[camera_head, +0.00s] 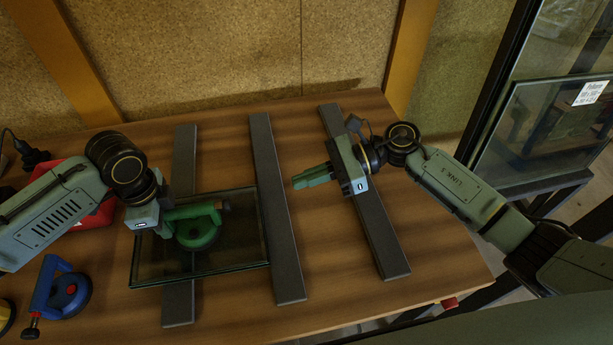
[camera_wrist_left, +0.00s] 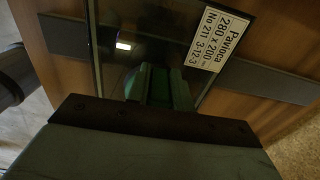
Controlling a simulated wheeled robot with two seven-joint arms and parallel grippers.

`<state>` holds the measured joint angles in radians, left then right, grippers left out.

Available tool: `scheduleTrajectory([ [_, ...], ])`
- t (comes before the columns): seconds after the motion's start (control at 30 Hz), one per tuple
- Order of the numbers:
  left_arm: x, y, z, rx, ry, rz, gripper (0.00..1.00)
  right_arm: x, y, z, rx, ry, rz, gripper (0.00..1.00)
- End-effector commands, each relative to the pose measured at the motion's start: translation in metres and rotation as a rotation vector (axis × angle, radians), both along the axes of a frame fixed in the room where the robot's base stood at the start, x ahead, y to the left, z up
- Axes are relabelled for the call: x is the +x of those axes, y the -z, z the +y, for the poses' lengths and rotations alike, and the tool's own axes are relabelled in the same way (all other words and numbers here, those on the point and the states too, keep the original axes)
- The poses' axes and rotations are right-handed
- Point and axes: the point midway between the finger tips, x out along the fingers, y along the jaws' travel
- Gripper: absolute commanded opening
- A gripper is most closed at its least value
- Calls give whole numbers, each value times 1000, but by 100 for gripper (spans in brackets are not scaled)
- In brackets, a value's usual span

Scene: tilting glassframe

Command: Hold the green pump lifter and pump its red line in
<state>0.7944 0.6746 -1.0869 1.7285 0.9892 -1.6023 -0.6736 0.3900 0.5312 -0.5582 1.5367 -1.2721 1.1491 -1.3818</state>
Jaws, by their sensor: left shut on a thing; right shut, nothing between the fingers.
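The green pump lifter (camera_head: 197,233) stands on the dark glass pane (camera_head: 235,254) at the left of the table in the head view. My left gripper (camera_head: 178,215) is shut on its handle. The lifter also shows partly in the left wrist view (camera_wrist_left: 182,92), behind the fingers, with the glass (camera_wrist_left: 130,22) under it. Its red line cannot be made out in either view. My right gripper (camera_head: 311,176) is shut and empty, above the table to the right of the glass.
The glass lies across the left dark bar and beside the middle bar (camera_head: 273,200). A right bar (camera_head: 375,220) lies under my right gripper. A blue lifter (camera_head: 62,289) stands at the lower left, near a red case (camera_head: 98,216). A labelled pane (camera_head: 545,120) stands at the far right.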

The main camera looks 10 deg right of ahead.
Motion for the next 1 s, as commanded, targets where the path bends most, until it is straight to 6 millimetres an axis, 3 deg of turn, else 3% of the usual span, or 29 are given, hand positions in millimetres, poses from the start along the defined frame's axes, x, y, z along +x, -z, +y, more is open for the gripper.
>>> scheduleTrajectory([
  [0.07,0,0,-3,-6,3,0,0,0,0,0,0,0,0,0],
  [0.1,0,0,-3,-6,3,0,26,0,0,0,0,0,0,0],
  [0.27,0,0,-2,-4,2,0,47,0,0,0,0,0,0,0],
  [0.67,1,-9,0,-2,1,-3,48,0,0,0,0,0,0,0],
  [1.0,1,-78,0,-2,2,-5,48,0,0,0,0,0,0,0],
])
